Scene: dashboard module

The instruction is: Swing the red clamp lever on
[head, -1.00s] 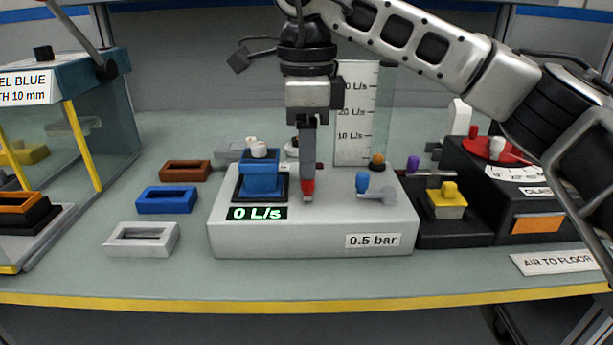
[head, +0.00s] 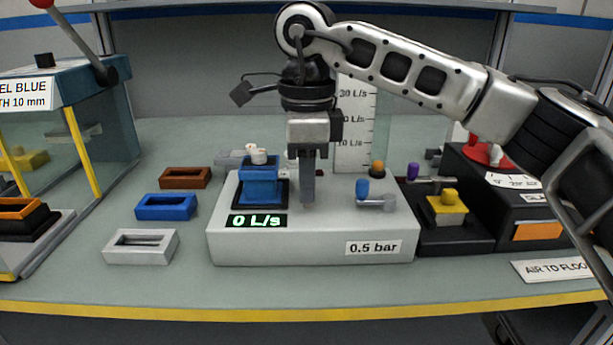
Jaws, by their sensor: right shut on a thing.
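The grey test block (head: 312,245) stands in the middle of the bench. My right gripper (head: 308,198) points straight down at its top, just right of the blue piece (head: 262,184) seated there. The way the lever points cannot be told. The display (head: 256,220) on the block reads 0 L/s. My left gripper is not in view.
A blue-knobbed grey lever (head: 372,196) stands on the block, right of my gripper. Brown (head: 186,171), blue (head: 140,208) and light grey (head: 115,246) frames lie at left. A black unit with a yellow piece (head: 448,203) is at right. A scale panel (head: 352,125) stands behind.

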